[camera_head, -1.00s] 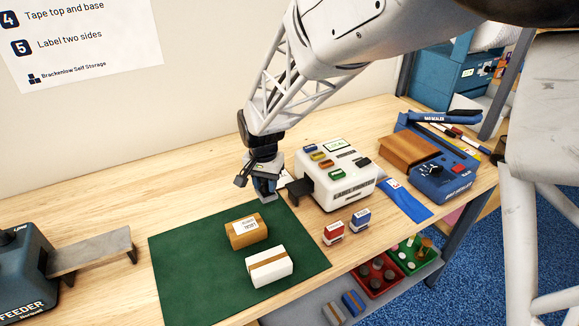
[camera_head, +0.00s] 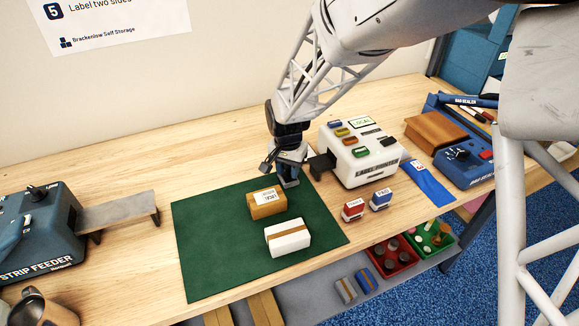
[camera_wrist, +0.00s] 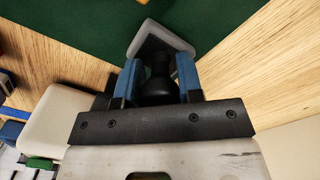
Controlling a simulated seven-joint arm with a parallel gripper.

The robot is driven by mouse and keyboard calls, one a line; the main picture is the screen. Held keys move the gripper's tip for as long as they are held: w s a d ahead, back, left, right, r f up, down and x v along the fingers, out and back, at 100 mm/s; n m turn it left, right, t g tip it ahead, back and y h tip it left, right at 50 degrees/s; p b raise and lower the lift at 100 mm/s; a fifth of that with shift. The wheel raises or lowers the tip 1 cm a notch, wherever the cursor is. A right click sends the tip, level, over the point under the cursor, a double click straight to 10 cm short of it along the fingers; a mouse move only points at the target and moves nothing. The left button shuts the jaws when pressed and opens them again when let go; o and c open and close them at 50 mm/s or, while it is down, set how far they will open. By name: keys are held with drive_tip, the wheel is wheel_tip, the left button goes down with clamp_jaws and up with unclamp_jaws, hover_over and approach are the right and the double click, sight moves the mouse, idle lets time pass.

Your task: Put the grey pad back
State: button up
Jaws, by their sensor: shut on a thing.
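The grey pad (camera_wrist: 168,36) has a black knob handle (camera_wrist: 157,82), seen in the wrist view. My gripper (camera_wrist: 158,88) is shut on this handle with its blue fingers, and the pad's grey block lies beyond the fingertips. In the head view my gripper (camera_head: 289,175) is over the back right corner of the green mat (camera_head: 213,257), with the pad small and partly hidden below its fingers. I cannot tell whether the pad touches the mat. A brown carton with a white label (camera_head: 263,206) and a white carton with a brown strip (camera_head: 287,243) sit on the mat.
A white machine with coloured buttons (camera_head: 365,166) stands close right of my gripper. A red stamp (camera_head: 353,211) and a blue stamp (camera_head: 380,200) stand near the front edge. The strip feeder (camera_head: 38,247) is at left, the bag sealer (camera_head: 463,162) at right. Bare wood lies behind the mat.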

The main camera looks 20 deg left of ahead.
drive_tip(key=shift+f, duration=0.1)
drive_tip(key=o, duration=0.8)
drive_tip(key=shift+o, duration=0.2)
wheel_tip(320, 180, up, 12)
idle(0.5)
idle(0.8)
